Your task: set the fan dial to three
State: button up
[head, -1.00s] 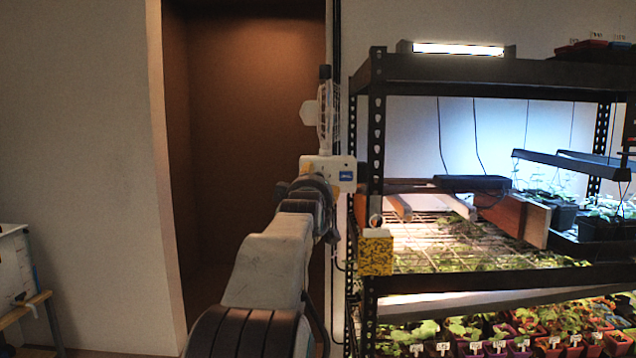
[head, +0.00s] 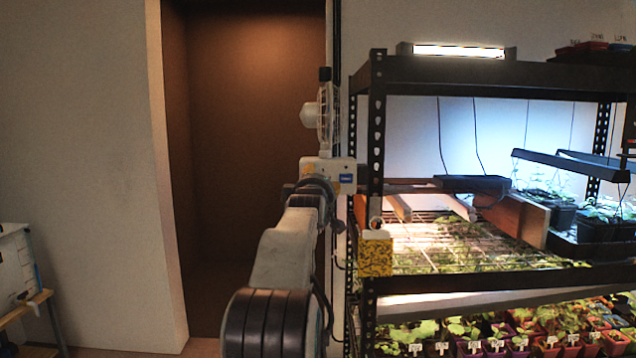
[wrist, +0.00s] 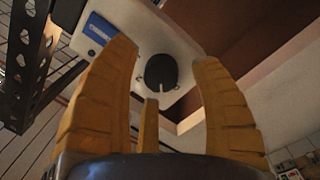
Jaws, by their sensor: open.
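The small fan (head: 326,120) stands upright on a white control box (head: 340,170) beside the rack's front post. The box has a blue label (head: 346,178), which also shows in the wrist view (wrist: 101,28). In the head view my arm hides the dial and most of the gripper.
The black rack post (head: 376,130) stands close to the right of the box. A yellow patterned box (head: 376,255) hangs on it lower down. Seedling pots (head: 500,340) fill the lower shelf. A brown recess (head: 255,150) lies open to the left.

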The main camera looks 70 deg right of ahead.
jog(key=shift+d, duration=0.2)
jog(key=shift+c, duration=0.5)
grip_shut()
